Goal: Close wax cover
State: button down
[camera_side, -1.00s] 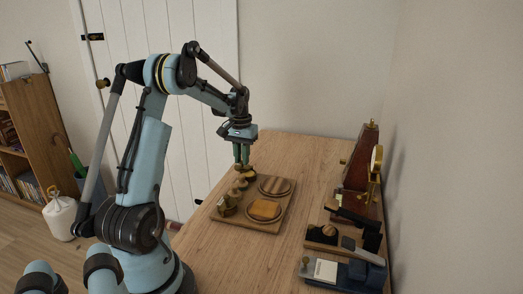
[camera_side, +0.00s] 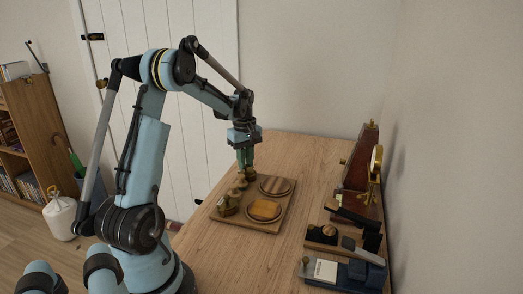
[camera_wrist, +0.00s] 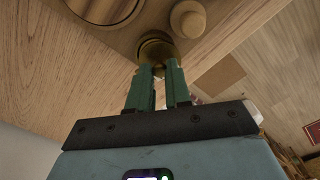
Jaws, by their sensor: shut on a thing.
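A wooden board (camera_side: 233,222) lies on the table and holds two round recesses and several small round pieces. The upper disc (camera_side: 275,186) is striped, and the lower disc (camera_side: 264,209) is orange-brown. I cannot tell for certain which part is the wax cover. My gripper (camera_side: 247,168) points down at the board's far corner, its green fingers shut on a dark brass round piece (camera_side: 251,175). This brass piece also shows between the fingertips in the wrist view (camera_wrist: 155,47), partly hidden by them. A paler round knob (camera_wrist: 188,18) stands beside it.
A dark wooden pyramid-shaped stand (camera_side: 362,160) with a gold ring stands at the right near the wall. Black and blue tools (camera_side: 345,270) lie at the front right. The table (camera_side: 310,165) between board and tools is clear.

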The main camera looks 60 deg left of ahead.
aim_at(248, 171)
jog(key=shift+w+d+n, duration=0.15)
jog(key=shift+d+n, duration=0.05)
jog(key=shift+n, duration=0.6)
jog(key=shift+w+d+n, duration=0.1)
jog(key=shift+d+n, duration=0.05)
jog(key=shift+n, duration=0.65)
jog(key=c, duration=1.1)
grip_release()
notch_tip(248, 171, up, 12)
jog(key=shift+r, duration=0.1)
